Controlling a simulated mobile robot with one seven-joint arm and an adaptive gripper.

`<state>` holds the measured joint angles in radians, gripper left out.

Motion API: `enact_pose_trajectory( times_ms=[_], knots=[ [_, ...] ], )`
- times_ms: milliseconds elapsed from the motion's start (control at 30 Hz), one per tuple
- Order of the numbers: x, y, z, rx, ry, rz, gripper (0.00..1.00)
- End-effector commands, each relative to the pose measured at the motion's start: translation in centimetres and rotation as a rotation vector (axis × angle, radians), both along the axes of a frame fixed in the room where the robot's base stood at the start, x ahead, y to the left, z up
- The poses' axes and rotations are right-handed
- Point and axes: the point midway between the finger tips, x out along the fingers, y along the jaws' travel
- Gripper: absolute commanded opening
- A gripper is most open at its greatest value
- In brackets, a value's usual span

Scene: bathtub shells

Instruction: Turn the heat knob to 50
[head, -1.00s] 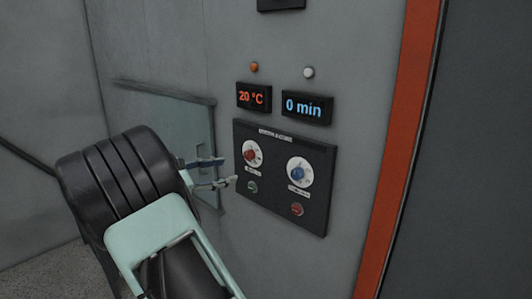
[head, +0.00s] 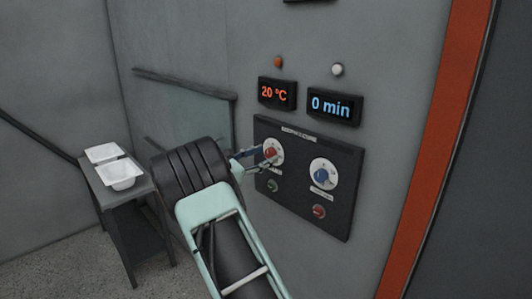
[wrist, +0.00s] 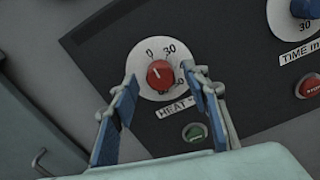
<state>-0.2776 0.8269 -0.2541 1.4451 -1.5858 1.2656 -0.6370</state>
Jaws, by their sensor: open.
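The red heat knob (wrist: 160,74) sits on a white dial (wrist: 149,54) above a "HEAT" label in the wrist view. Its white pointer line aims up, toward the 0 side of the dial. In the head view the knob (head: 270,153) is at the upper left of the dark control panel (head: 335,218). My gripper (wrist: 164,82) is open, with its blue-padded fingers below and to either side of the knob in the wrist view. In the head view my gripper (head: 262,160) is close to the dial; contact cannot be told. The temperature display (head: 276,93) reads 20 °C.
A blue time knob (head: 321,175) is right of the heat knob. A green button (wrist: 195,132) and a red button (head: 319,211) sit below. The time display (head: 334,107) reads 0 min. White tubs (head: 119,175) stand on a small table at the left.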

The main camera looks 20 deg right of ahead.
Motion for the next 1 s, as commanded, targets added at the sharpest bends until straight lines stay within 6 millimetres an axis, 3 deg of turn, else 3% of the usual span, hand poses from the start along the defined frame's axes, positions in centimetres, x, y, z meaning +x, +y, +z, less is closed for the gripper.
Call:
enact_pose_trajectory(
  times_ms=[167, 433, 800, 1000],
  knots=[
    [0.43, -1.15, -0.01, 0.001, 0.000, 0.001, 0.43],
    [0.47, -1.27, -0.05, 0.001, 0.000, 0.001, 0.43],
    [0.45, -1.25, -0.03, 0.001, 0.000, 0.001, 0.03],
    [0.45, -1.23, -0.12, 0.004, -0.010, 0.001, 0.01]
  ],
)
